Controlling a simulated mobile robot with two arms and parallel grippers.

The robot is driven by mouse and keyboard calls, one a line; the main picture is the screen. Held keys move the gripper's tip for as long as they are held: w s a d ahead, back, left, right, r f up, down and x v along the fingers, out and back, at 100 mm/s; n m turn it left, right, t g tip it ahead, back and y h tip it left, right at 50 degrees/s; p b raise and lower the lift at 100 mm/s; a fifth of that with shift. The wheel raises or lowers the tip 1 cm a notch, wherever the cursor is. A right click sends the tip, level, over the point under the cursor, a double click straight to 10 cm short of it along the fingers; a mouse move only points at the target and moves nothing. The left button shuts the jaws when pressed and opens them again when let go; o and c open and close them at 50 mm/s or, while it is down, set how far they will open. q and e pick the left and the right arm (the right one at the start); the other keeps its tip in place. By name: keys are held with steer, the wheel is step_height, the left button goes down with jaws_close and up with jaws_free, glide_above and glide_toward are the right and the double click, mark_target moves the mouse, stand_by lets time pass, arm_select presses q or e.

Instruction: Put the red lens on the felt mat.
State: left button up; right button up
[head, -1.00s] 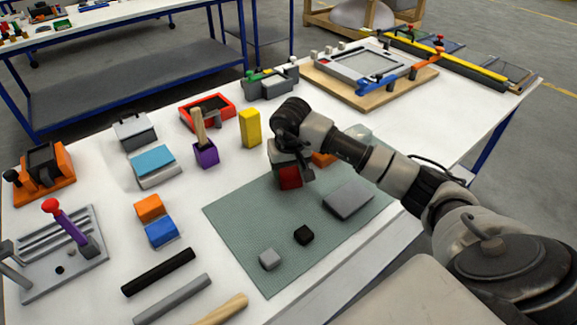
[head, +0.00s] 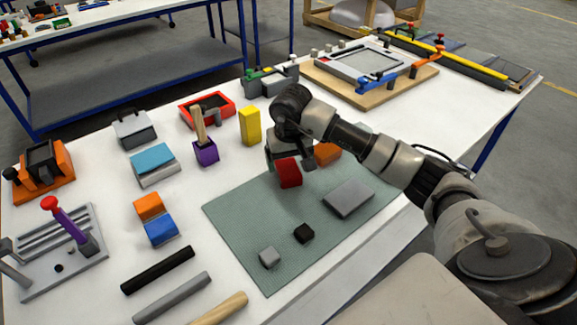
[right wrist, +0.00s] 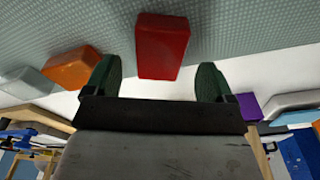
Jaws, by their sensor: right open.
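The red lens (head: 289,174) is a red block at the far edge of the grey-green felt mat (head: 240,220). It appears to rest on the mat there. In the right wrist view the red lens (right wrist: 162,46) shows against the mat (right wrist: 240,25), just beyond the open fingers and apart from them. My right gripper (head: 290,159) is open and empty, just behind and above the lens; its two dark green fingertips (right wrist: 157,78) show in the right wrist view. My left gripper is not in view.
A grey plate (head: 349,199), a black cube (head: 303,233) and a light grey cube (head: 269,257) lie on the mat. An orange block (head: 327,152) sits close to the right of my gripper. A yellow block (head: 250,127) and purple holder (head: 205,153) stand to the left.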

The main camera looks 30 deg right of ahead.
mark_target(290, 173)
step_height(290, 173, up, 9)
steer(key=s, duration=0.1)
steer(key=shift+a+r+b, duration=0.15)
steer(key=shift+b, duration=0.3)
